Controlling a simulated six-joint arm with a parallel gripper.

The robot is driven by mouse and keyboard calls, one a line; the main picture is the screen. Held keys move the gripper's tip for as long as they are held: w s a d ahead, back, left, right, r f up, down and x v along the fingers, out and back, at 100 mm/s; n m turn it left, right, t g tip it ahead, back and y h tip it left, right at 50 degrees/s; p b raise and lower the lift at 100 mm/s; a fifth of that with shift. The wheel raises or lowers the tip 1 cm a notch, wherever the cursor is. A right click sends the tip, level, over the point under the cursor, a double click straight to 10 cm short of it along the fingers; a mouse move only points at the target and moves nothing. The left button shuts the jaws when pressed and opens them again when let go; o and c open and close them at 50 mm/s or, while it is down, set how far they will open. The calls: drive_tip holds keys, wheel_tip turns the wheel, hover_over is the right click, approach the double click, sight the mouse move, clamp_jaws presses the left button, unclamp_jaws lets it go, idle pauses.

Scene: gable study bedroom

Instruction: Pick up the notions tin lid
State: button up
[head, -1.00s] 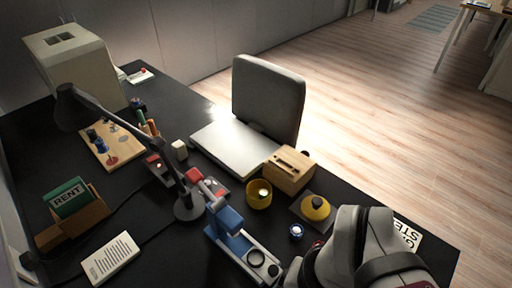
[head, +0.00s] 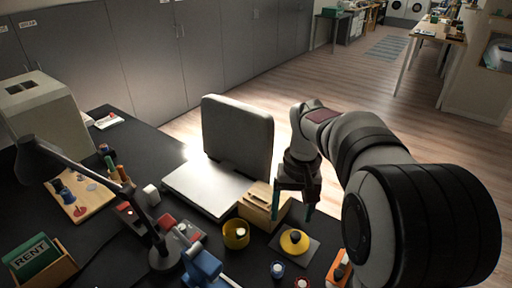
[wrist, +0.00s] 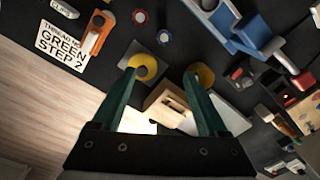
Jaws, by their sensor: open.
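The notions tin lid (head: 292,246) looks to be the yellow round piece with a dark knob, lying on a dark grey square pad near the desk's right end. It also shows in the wrist view (wrist: 150,63), partly behind my left fingertip. The open yellow tin (head: 236,236) stands just left of it, and in the wrist view (wrist: 205,74) it sits behind my right finger. My gripper (head: 294,212) is open and empty, pointing down above the desk, behind and above the lid. Its two greenish fingers (wrist: 160,75) are wide apart and appear clear of the lid.
A wooden box (head: 262,205) stands close behind the tin and lid. A laptop-like grey panel (head: 238,135) rises behind it. Small round spools (head: 277,269) and an orange-handled tool (wrist: 96,32) lie near the lid.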

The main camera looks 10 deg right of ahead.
drive_tip(key=n, duration=0.1)
approach(296, 234)
drive_tip(key=f, duration=1)
drive_tip(key=shift+a+f, duration=0.1)
drive_tip(key=shift+a, duration=0.1)
clamp_jaws()
